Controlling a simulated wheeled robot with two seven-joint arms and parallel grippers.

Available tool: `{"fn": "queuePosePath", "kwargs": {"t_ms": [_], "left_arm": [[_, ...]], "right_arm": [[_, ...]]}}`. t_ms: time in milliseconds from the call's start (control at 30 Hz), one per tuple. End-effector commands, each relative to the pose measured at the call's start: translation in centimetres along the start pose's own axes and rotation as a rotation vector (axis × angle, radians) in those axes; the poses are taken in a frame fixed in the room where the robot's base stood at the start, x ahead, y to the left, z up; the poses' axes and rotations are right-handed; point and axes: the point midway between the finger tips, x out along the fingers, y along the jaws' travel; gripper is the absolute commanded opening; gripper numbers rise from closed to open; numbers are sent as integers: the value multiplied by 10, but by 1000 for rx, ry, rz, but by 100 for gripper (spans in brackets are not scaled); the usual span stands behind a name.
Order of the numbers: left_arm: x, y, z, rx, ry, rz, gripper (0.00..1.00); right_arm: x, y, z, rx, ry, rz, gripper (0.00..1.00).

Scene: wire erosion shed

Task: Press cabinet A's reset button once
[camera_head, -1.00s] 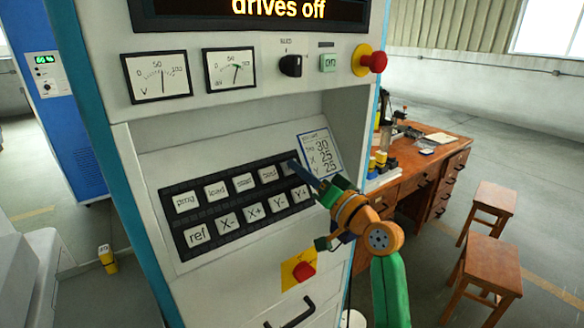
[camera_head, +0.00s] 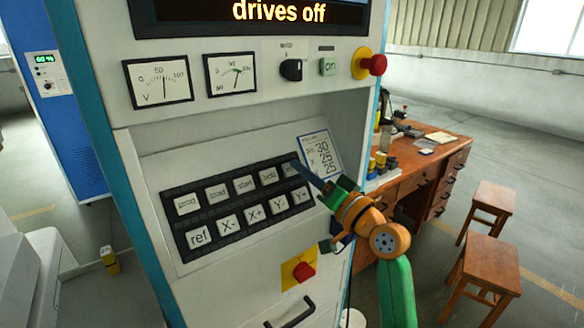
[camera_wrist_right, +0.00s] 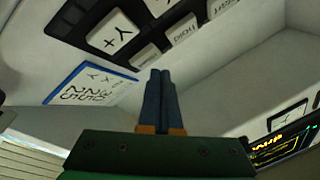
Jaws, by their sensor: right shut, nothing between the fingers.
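The cabinet (camera_head: 220,125) fills the middle of the head view, with a black key panel of two rows of pale keys. The key at the right end of the top row (camera_head: 289,170) is partly covered; its label cannot be read. It also shows in the wrist view (camera_wrist_right: 146,55), label unreadable. The display (camera_head: 262,14) reads "drives off". My right gripper (camera_head: 298,164) is shut and empty, its blue fingertips just right of that end key, in front of the panel. In the wrist view its fingers (camera_wrist_right: 160,73) point toward the keys; contact cannot be told. My left gripper is out of view.
Two red knobs, one at upper right (camera_head: 373,64) and one below the keys (camera_head: 303,272), stick out of the cabinet. A note card (camera_head: 320,152) is beside the keys. A wooden desk (camera_head: 440,150) and two stools (camera_head: 490,262) stand at right.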

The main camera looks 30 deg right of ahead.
Motion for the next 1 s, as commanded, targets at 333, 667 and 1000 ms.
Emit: {"fn": "queuePosePath", "kwargs": {"t_ms": [333, 667, 1000], "left_arm": [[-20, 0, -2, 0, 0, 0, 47], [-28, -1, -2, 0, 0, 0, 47], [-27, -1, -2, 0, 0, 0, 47]], "right_arm": [[-20, -17, -17, -1, -1, 1, 0], [-35, -26, -26, 0, 0, 0, 0], [-35, -25, -25, 0, 0, 0, 0]]}}
